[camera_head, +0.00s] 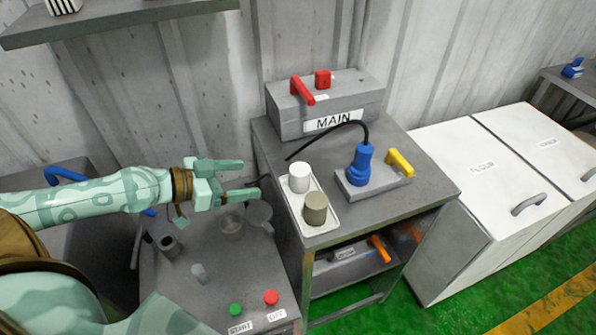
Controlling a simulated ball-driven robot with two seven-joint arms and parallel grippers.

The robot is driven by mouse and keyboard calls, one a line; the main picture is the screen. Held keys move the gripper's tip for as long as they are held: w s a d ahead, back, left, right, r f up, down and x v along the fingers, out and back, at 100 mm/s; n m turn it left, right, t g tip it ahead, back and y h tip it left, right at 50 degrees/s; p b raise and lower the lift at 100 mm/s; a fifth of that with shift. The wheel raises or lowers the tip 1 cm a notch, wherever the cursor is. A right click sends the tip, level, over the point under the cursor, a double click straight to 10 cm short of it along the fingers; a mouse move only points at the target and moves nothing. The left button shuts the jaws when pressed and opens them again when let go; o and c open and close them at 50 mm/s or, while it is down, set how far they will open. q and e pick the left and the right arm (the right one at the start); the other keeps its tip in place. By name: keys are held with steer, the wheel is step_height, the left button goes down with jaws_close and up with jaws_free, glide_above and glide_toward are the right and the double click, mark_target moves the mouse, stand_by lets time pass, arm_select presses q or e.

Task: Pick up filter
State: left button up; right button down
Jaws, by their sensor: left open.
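Two short cylinders stand upright on a white tray (318,227) on the grey cabinet top. One is a white cylinder (299,177) at the back. The other is a grey-brown cylinder (315,209) at the front. Neither carries a readable label, so I cannot tell which is the filter. My left gripper (249,179) reaches in from the left, with its two fingers apart and nothing between them. Its fingertips point right, a short way left of the white cylinder and apart from it. My right gripper is not in view.
A grey box marked MAIN (330,106) with red levers stands behind the tray. A blue plug (361,165) with a black cable and a yellow lever (401,162) are to the right. Below my left gripper are a clear container (231,222), a green button (235,310) and a red button (271,297).

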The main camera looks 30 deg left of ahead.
arm_select(q)
steer(key=p, duration=0.4)
glide_toward(295, 171)
steer(key=x, duration=0.4)
steer(key=shift+w+d+f, duration=0.1)
steer(key=shift+d+f, duration=0.15)
steer(key=shift+d, duration=0.1)
steer(key=shift+w+d+f, duration=0.2)
steer(key=shift+w+d, duration=0.05)
steer(key=shift+w, duration=0.3)
steer(key=x, duration=0.4)
steer(key=shift+w, duration=0.25)
steer(key=c, duration=1.1)
